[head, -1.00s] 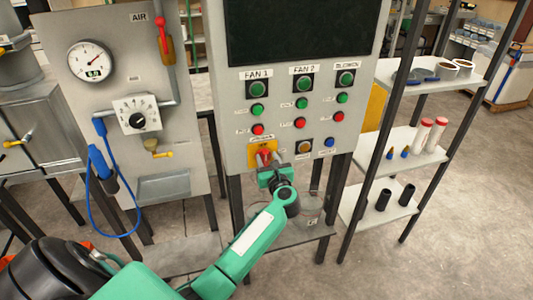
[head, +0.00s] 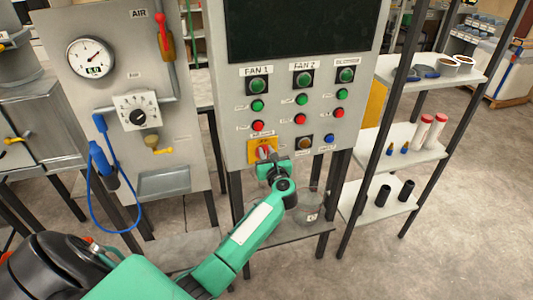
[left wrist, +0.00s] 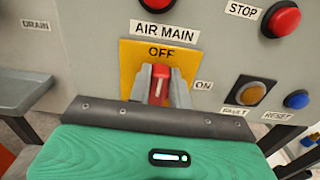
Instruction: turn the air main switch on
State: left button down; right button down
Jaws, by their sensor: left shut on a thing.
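The air main switch (left wrist: 158,88) has a red handle on a yellow plate (left wrist: 133,62) below the AIR MAIN label. The handle points up toward OFF, and ON is marked at the plate's right. In the head view, the switch's yellow plate (head: 252,158) is at the panel's lower left. My left gripper (left wrist: 160,80) is at the switch with its grey fingers on either side of the red handle, shut on it. The fingers hide part of the handle. In the head view, my left gripper (head: 267,155) reaches the switch from below. My right gripper is not in view.
An amber button (left wrist: 250,94) and a blue reset button (left wrist: 296,100) sit right of the switch. A red stop button (left wrist: 283,20) is above them. Green and red fan buttons (head: 300,119) fill the panel above. A shelf rack (head: 400,150) stands to the right.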

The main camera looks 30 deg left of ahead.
pick_arm(q)
jog(key=f+m+p, duration=0.1)
jog(key=m+p, duration=0.1)
jog(key=m, duration=0.4)
jog(key=w+d+f+m+p, duration=0.1)
jog(key=m+p, duration=0.1)
jog(key=m, duration=0.3)
jog(key=w+d+m+p, duration=0.1)
jog(key=m+p, duration=0.1)
jog(key=m, duration=0.4)
jog(key=shift+f+m, duration=0.3)
jog(key=shift+f, duration=0.2)
dwell(0.4)
jog(key=c, duration=1.3)
grip_release()
jog(key=shift+w, duration=0.1)
jog(key=shift+a, duration=0.1)
